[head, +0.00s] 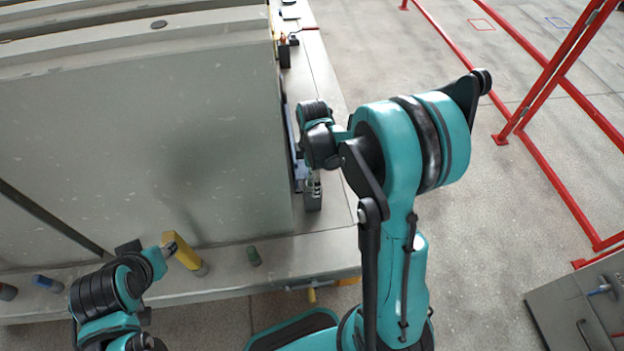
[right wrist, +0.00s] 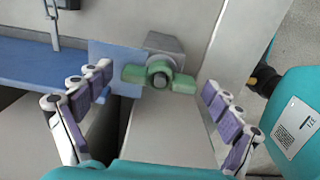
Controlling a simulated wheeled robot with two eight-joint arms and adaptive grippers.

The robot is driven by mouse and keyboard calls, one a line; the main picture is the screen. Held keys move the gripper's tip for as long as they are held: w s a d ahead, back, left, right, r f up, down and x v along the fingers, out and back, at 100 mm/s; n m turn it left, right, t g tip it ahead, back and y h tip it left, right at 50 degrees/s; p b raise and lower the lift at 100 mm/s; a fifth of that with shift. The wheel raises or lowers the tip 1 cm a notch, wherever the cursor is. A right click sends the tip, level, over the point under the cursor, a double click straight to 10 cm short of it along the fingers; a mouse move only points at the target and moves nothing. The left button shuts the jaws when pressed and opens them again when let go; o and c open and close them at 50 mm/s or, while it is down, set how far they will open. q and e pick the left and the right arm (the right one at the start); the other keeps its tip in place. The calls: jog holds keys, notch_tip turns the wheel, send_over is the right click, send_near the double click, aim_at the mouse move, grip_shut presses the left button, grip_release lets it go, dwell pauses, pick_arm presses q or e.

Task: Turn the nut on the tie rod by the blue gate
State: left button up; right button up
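The green winged nut (right wrist: 160,73) sits on the tie rod end (right wrist: 160,80), in front of a grey block and a small blue plate (right wrist: 113,62). A blue ledge (right wrist: 40,68), which may be part of the blue gate, runs off to the left in the right wrist view. My right gripper (right wrist: 157,84) is open, its fingers apart on either side of the nut and not visibly touching it. In the head view my right wrist hides the nut; a blue strip (head: 291,130) shows beside the panel edge. My left gripper (head: 153,262) is by a yellow-topped post; its fingers are unclear.
Tall grey panels (head: 150,150) fill the left. A yellow post (head: 184,253), a dark green peg (head: 254,256) and a blue peg (head: 47,284) stand along the near mould edge (head: 290,272). Red rails (head: 545,165) border open floor at right, with a grey panel (head: 580,310) below.

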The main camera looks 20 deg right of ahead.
jog(key=c, duration=0.9)
jog(key=m, duration=0.3)
jog(key=shift+f+b, duration=0.1)
jog(key=shift+b, duration=0.25)
jog(key=c, duration=0.6)
jog(key=shift+m, duration=0.3)
jog(key=shift+m, duration=1)
grip_shut()
jog(key=shift+m+b, duration=0.3)
jog(key=shift+m, duration=0.2)
